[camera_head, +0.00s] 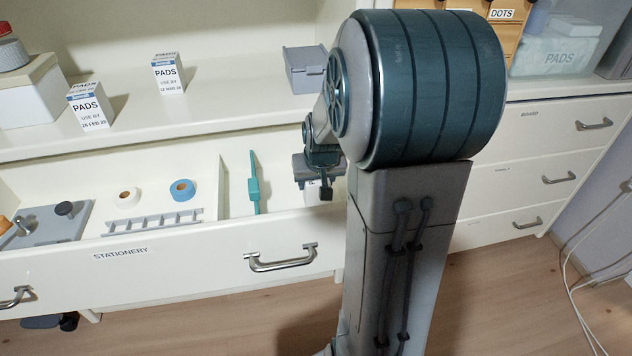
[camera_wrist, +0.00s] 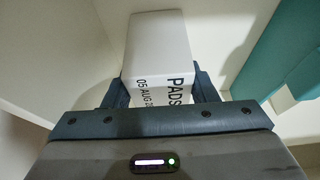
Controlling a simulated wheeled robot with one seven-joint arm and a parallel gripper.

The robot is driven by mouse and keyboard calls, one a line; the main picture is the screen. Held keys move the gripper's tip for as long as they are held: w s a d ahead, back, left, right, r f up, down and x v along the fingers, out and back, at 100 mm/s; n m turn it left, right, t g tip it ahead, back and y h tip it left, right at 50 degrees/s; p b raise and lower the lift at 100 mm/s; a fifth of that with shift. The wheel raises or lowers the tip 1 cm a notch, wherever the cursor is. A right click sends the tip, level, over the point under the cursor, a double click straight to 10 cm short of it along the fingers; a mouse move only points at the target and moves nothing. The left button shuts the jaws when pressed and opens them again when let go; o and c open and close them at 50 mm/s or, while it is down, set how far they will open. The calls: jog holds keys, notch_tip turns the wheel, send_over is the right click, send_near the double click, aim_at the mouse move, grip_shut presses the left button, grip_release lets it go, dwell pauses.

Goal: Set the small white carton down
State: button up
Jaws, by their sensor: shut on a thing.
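My gripper (camera_wrist: 160,90) is shut on a small white carton (camera_wrist: 158,45) in the wrist view. The carton shows the print "PADS" and part of a date, "05 AUG". In the head view my gripper (camera_head: 322,185) is low in the right part of the open drawer, to the right of a teal upright piece. The carton (camera_head: 313,193) shows only as a small pale patch there, mostly hidden by my gripper and arm. I cannot tell whether it touches the drawer floor.
The open drawer (camera_head: 180,260) labelled "STATIONERY" holds tape rolls, a grey rack and a grey board. A teal item (camera_head: 254,183) stands close left of my gripper. Two PADS cartons (camera_head: 90,105) (camera_head: 167,73) and a grey bin (camera_head: 305,70) are on the counter above.

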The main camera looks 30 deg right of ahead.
jog(key=shift+f, duration=0.1)
jog(key=o, duration=1)
jog(key=shift+c, duration=0.2)
jog(key=p+v, duration=0.3)
jog(key=v, duration=0.9)
jog(key=shift+p, duration=0.35)
